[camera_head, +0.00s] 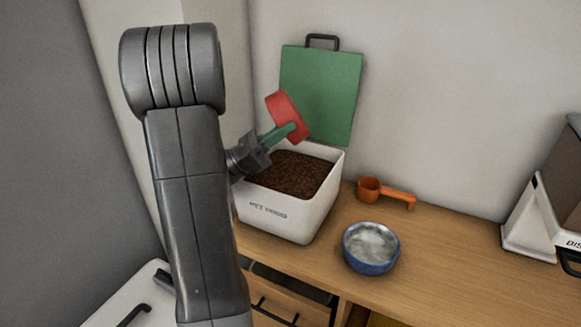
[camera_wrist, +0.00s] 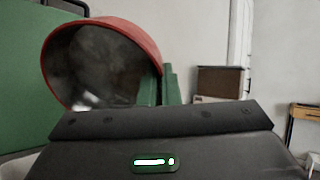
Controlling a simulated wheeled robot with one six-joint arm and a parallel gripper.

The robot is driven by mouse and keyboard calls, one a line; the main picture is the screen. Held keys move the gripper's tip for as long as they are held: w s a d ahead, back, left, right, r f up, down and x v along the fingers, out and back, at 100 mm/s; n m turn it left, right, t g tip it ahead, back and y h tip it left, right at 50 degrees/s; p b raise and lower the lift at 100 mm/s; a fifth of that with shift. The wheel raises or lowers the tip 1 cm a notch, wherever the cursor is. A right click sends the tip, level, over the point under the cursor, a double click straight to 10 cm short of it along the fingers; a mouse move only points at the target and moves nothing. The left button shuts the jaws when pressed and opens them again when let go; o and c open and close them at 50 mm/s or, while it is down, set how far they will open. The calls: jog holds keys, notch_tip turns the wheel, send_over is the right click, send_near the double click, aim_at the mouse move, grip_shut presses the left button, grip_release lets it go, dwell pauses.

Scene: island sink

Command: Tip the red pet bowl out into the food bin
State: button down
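The red pet bowl (camera_head: 285,112) is held in the air, tipped steeply on its side, above the food bin. In the wrist view the bowl (camera_wrist: 150,42) shows its grey inside, with no kibble visible in the part I see; a bright patch shows low inside. My gripper (camera_head: 290,130) has green fingers (camera_wrist: 169,88) shut on the bowl's wall. The white food bin (camera_head: 275,217) is marked as pet food and holds brown kibble (camera_head: 292,173). Its green lid (camera_head: 325,85) stands open behind it. My arm hides the bin's left side.
A blue bowl (camera_head: 368,266) with pale, shiny contents stands on the wooden counter (camera_head: 450,255) right of the bin. An orange scoop (camera_head: 370,189) lies behind it. A white and brown appliance (camera_head: 545,215) stands at far right. Counter between them is clear.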

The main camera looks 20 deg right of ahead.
aim_at(278, 112)
jog(key=shift+b, duration=0.35)
jog(key=shift+a+r+h+b, duration=0.25)
jog(key=shift+r+h+b, duration=0.25)
jog(key=shift+r+b, duration=0.55)
jog(key=shift+a+r+h+b, duration=0.25)
jog(key=shift+r+h+b, duration=0.2)
jog(key=shift+r, duration=0.6)
dwell(1.6)
jog(key=f+y+p, duration=0.1)
jog(key=p, duration=0.1)
jog(key=f+p, duration=0.2)
jog(key=shift+d+f+y+p, duration=0.1)
jog(key=shift+d+y+p, duration=0.25)
jog(key=shift+d+p, duration=0.05)
jog(key=p, duration=0.2)
jog(key=f+y+p, duration=0.1)
jog(key=p, duration=0.2)
jog(key=shift+d+f, duration=0.25)
jog(key=shift+d, duration=0.1)
jog(key=shift+f+b, duration=0.3)
jog(key=shift+f, duration=0.2)
jog(key=shift+p, duration=0.4)
